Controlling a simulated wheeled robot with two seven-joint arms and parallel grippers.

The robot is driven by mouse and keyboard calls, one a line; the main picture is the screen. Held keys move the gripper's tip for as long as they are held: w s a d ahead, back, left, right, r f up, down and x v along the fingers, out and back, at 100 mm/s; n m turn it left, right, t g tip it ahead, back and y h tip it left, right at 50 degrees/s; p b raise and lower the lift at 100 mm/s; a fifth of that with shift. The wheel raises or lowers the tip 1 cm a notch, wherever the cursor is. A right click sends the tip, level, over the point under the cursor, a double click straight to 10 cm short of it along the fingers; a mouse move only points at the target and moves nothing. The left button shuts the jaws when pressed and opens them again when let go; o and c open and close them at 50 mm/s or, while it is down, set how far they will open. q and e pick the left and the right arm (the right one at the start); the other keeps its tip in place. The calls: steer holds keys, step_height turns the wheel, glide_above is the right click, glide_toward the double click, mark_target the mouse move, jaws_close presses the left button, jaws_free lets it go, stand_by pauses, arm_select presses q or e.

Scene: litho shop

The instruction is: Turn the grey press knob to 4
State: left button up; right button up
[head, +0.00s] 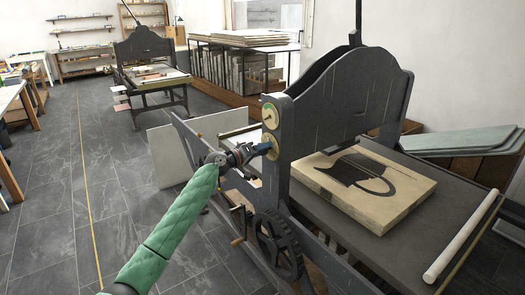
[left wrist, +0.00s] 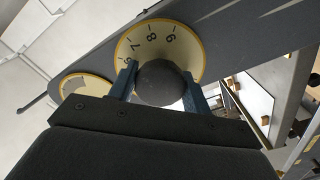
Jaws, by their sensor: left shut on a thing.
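The grey press knob (left wrist: 160,84) is a dark round knob in the middle of a cream dial (left wrist: 178,48) with a yellow rim. Several numerals show along the dial's visible edge, an 8 among them; the knob's pointer mark is not visible, so its setting cannot be told. In the head view this lower dial (head: 269,141) sits on the near upright of the dark press (head: 345,100). My left gripper (head: 262,150) reaches it from the left. Its two blue fingers lie on both sides of the knob and are shut on it. My right gripper is not in view.
A second dial (head: 270,113) sits just above; its edge also shows in the left wrist view (left wrist: 86,84). Below are a dark gear wheel (head: 279,245) and the press frame. A pale stone slab (head: 362,186) lies on the press bed. Open tiled floor (head: 80,200) lies left.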

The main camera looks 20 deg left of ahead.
arm_select(q)
steer(key=shift+n, duration=1)
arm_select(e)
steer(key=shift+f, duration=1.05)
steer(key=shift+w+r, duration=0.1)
arm_select(q)
steer(key=o, duration=0.8)
steer(key=shift+a, duration=0.1)
steer(key=shift+o, duration=0.8)
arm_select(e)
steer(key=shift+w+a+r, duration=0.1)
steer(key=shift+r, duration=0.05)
